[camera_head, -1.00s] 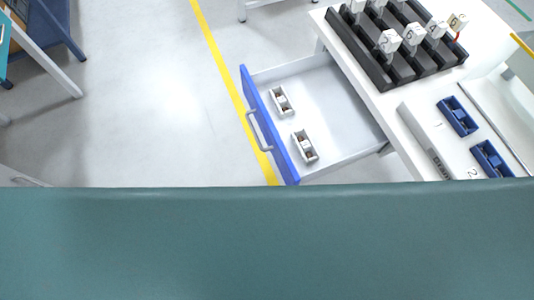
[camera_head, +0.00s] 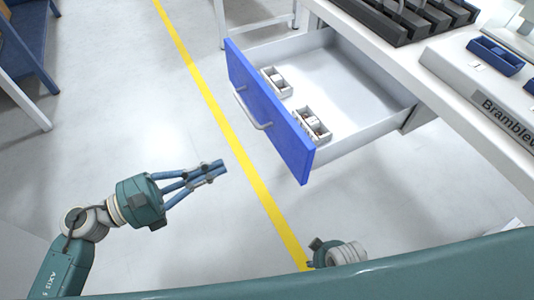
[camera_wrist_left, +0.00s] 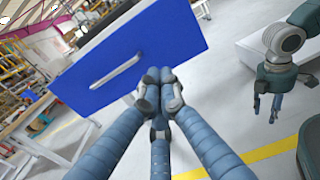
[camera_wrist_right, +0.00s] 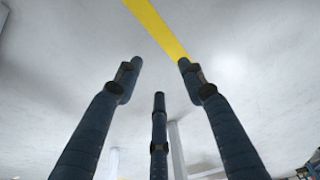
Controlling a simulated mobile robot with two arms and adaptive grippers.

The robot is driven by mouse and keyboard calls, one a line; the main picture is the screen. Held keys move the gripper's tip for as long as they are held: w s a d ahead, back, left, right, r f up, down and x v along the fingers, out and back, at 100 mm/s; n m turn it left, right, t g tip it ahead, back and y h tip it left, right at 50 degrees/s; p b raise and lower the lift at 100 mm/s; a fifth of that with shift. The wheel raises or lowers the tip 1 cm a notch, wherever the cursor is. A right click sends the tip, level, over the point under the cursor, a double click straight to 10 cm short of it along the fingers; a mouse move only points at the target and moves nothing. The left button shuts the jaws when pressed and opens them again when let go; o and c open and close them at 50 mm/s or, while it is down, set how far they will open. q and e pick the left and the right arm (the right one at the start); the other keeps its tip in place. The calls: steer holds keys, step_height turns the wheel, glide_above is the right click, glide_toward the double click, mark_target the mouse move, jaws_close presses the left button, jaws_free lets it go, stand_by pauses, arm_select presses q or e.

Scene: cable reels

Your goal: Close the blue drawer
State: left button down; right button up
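The blue drawer (camera_head: 270,108) stands pulled out from the white table, its blue front with a grey handle (camera_head: 252,108) facing left. In the left wrist view the blue front (camera_wrist_left: 135,62) and its handle (camera_wrist_left: 118,72) show beyond my fingers. My left gripper (camera_head: 218,172) is left of and in front of the drawer, apart from it; its fingertips are together with nothing between them. My right gripper shows in part at the bottom of the head view; in the right wrist view its fingers (camera_wrist_right: 160,80) are spread and empty, above the floor.
Two small trays (camera_head: 312,124) with small parts lie inside the drawer. The white table (camera_head: 440,92) carries a black rack (camera_head: 400,18) and blue holders (camera_head: 495,56). A yellow line (camera_head: 235,140) crosses the floor. The floor left of the drawer is clear.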

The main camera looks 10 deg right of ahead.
mark_target(281, 140)
arm_select(q)
steer(key=p+x, duration=0.1)
steer(key=x, duration=1.1)
steer(key=shift+w+d+r+p, duration=0.1)
steer(key=shift+w+d+p, duration=0.1)
steer(key=shift+p, duration=0.15)
steer(key=shift+w+d, duration=0.15)
steer(key=shift+d, duration=0.3)
arm_select(e)
step_height(281, 140, down, 6)
steer(key=s, duration=0.3)
steer(key=shift+d+r, duration=0.2)
steer(key=shift+d, duration=0.1)
